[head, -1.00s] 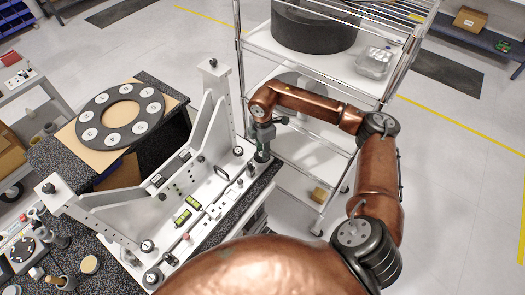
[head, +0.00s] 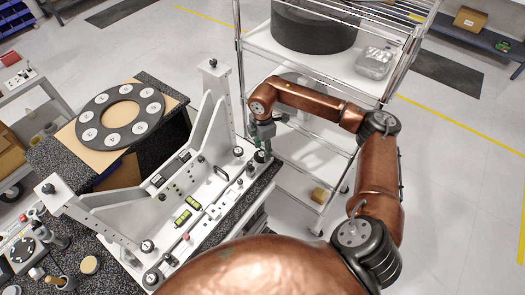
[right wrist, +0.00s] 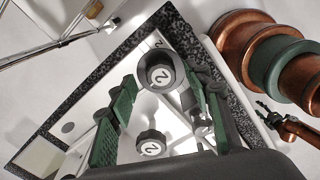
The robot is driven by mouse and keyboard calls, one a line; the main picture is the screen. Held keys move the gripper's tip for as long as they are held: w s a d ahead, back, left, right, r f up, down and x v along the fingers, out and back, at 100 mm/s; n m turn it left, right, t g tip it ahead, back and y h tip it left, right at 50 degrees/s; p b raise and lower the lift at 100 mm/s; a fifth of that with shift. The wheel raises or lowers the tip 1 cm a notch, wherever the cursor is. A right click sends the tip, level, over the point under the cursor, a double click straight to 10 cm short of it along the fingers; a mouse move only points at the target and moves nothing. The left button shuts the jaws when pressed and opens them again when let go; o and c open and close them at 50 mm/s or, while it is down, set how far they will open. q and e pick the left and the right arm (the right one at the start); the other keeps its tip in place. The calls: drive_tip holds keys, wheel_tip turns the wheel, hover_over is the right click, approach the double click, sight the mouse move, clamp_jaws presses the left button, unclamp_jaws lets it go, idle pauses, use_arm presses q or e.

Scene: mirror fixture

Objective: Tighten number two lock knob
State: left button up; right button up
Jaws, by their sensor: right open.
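The grey-white fixture (head: 205,195) stands on a dark speckled bench. My right gripper (head: 260,153) points down at the fixture's right end corner, with its green-padded fingers around or just above a dark knob there. In the right wrist view the open fingers (right wrist: 163,88) stand apart on either side of a dark round knob with a white "2" cap (right wrist: 160,74). A second dark knob marked "2" (right wrist: 151,144) sits lower in that view, also between the fingers. Whether the pads touch either knob cannot be told.
A tall post (head: 214,90) of the fixture rises just left of my right gripper. A wire-shelf cart (head: 330,120) stands behind my right arm. A black ring with white discs (head: 120,115) lies on the bench at left. Dark knobs (head: 148,246) sit at the fixture's near end.

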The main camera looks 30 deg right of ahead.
sight(262, 154)
wheel_tip(262, 154, up, 11)
idle(0.3)
drive_tip(key=shift+f, duration=0.15)
idle(0.3)
